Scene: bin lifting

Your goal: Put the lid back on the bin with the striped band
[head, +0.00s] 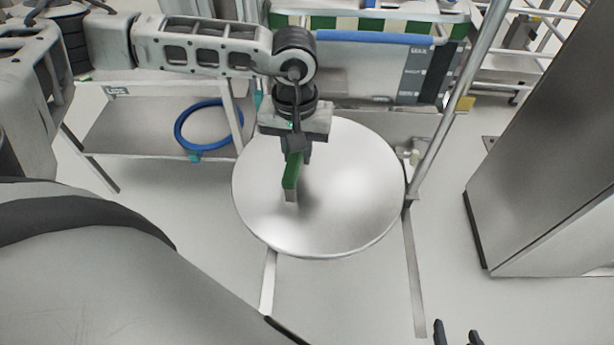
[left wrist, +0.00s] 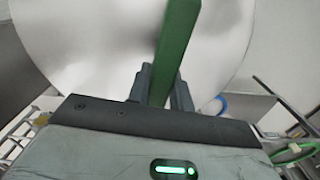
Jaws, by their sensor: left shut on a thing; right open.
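A round silver lid (head: 345,215) with a green handle (head: 291,172) is in the middle of the head view. My left gripper (head: 294,153) is above the lid and shut on its handle. In the left wrist view the green handle (left wrist: 176,50) stands between the dark fingers (left wrist: 160,88), with the lid (left wrist: 90,45) behind it. A green and cream striped band (head: 390,24) runs along a grey box-like unit at the back. Whether this is the bin I cannot tell. Anything directly under the lid is hidden. My right gripper (head: 458,335) is open and empty at the bottom edge, partly cut off.
A low table (head: 145,130) with a blue ring (head: 186,145) stands at the left. A blue bar (head: 375,38) crosses the back unit. A slanted metal post (head: 450,110) is right of the lid. A tall grey cabinet (head: 550,160) stands at the right. The front floor is clear.

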